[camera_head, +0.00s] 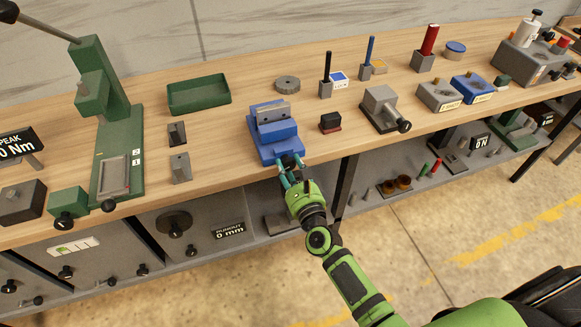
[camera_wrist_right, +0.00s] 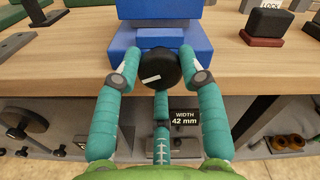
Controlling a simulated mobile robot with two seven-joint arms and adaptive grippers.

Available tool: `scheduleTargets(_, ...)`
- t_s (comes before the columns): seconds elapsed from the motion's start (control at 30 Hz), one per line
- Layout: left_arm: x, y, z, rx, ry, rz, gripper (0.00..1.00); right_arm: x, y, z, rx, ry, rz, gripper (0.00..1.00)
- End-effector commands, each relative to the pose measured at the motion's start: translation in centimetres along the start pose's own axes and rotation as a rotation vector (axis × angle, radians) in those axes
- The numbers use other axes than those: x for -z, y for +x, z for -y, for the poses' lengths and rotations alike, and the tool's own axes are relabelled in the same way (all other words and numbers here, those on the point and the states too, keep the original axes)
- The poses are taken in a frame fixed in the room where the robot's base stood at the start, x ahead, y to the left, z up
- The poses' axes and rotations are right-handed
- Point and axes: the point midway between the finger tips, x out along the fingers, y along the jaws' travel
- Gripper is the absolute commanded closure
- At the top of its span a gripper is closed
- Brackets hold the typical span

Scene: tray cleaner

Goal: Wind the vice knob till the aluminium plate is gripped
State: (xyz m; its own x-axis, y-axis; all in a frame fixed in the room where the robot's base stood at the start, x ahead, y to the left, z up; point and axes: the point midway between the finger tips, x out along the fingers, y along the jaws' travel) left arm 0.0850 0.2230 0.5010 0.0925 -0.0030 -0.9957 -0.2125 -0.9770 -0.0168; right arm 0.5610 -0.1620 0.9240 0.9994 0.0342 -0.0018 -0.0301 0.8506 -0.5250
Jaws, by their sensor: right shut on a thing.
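The blue vice (camera_head: 275,135) stands at the front edge of the wooden bench. Grey jaw faces and a light grey piece, perhaps the aluminium plate (camera_head: 272,112), show at its top; whether the jaws touch it I cannot tell. The round black vice knob (camera_wrist_right: 160,70) with a white mark faces me on the vice's front. My right gripper (camera_wrist_right: 160,75) has its teal fingers on both sides of the knob, shut on it; it also shows in the head view (camera_head: 290,163). A small sign (camera_wrist_right: 184,118) reads "WIDTH 42 mm". My left gripper is not in view.
A green tray (camera_head: 199,94) lies behind left of the vice. A small black block on a red base (camera_head: 330,123) and a grey device with a black knob (camera_head: 384,108) stand to the right. A green press (camera_head: 118,150) is at left. A lower shelf holds more parts.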

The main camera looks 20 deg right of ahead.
Motion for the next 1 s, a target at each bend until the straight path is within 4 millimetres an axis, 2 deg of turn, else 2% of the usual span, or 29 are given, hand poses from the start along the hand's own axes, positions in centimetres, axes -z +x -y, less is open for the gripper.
scheduleTargets(0.03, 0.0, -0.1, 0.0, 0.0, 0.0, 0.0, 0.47, -0.5, 0.2, 0.3, 0.007, -0.046, 0.007, 0.92)
scheduleTargets(1.0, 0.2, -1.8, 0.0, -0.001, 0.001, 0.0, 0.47, -0.6, 0.3, 0.3, 0.013, -0.968, 0.006, 0.92)
